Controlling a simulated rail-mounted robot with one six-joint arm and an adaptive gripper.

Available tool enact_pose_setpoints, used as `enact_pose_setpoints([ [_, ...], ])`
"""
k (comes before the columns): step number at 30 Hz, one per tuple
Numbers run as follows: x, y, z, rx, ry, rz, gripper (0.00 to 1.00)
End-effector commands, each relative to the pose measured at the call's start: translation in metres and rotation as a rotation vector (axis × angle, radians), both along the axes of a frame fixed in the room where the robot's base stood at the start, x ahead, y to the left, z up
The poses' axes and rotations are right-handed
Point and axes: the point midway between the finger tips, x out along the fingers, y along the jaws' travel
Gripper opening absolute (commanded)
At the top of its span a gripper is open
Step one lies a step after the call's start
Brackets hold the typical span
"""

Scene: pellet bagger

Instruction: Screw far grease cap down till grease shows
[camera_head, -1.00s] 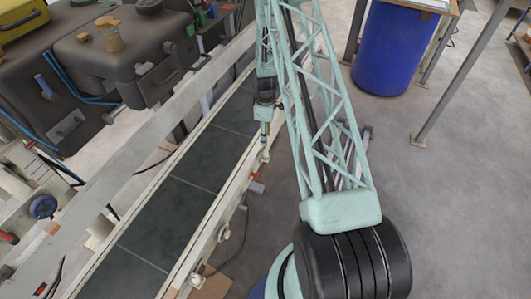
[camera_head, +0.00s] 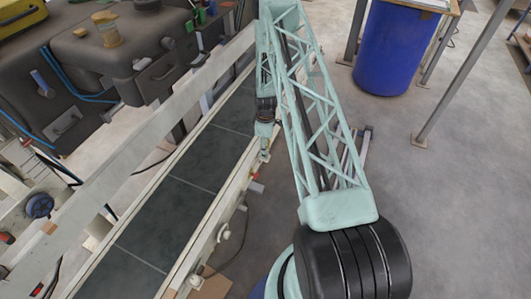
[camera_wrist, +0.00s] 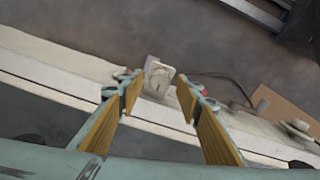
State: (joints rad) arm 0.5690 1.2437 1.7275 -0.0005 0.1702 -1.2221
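A pale, round grease cap (camera_wrist: 158,78) on a squarish base shows between my fingertips in the wrist view, on the side of the white conveyor rail. My gripper (camera_wrist: 154,92) is open, with yellow-padded fingers on either side of the cap and gaps visible. I cannot tell its exact distance from the cap. In the head view my gripper (camera_head: 264,150) is small, at the far part of the rail. A nearer cap (camera_head: 223,233) sits along the same rail; a cap also shows at the right in the wrist view (camera_wrist: 298,129). No grease can be made out.
The dark conveyor belt (camera_head: 160,218) runs beside the pale rail. A small grey and red block (camera_head: 256,187) sticks out near the far cap. A cable and a cardboard piece (camera_wrist: 275,104) lie beyond. A blue barrel (camera_head: 397,48) stands on the open floor at right.

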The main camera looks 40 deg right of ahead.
Motion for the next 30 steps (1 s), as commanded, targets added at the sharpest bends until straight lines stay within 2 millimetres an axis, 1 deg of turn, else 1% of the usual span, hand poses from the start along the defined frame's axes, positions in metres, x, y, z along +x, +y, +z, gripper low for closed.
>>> enact_pose_setpoints([
  [3,-0.0007,0.0004,-0.0084,0.001,0.001,0.000,0.33],
  [6,-0.0006,0.0004,-0.0115,0.001,0.001,0.000,0.33],
  [17,-0.0003,0.0002,-0.0127,0.000,0.000,0.000,0.33],
  [25,-0.0003,0.0002,-0.0126,0.000,0.000,0.000,0.09],
  [30,-0.0003,0.0002,-0.0126,0.000,0.000,-0.002,0.08],
])
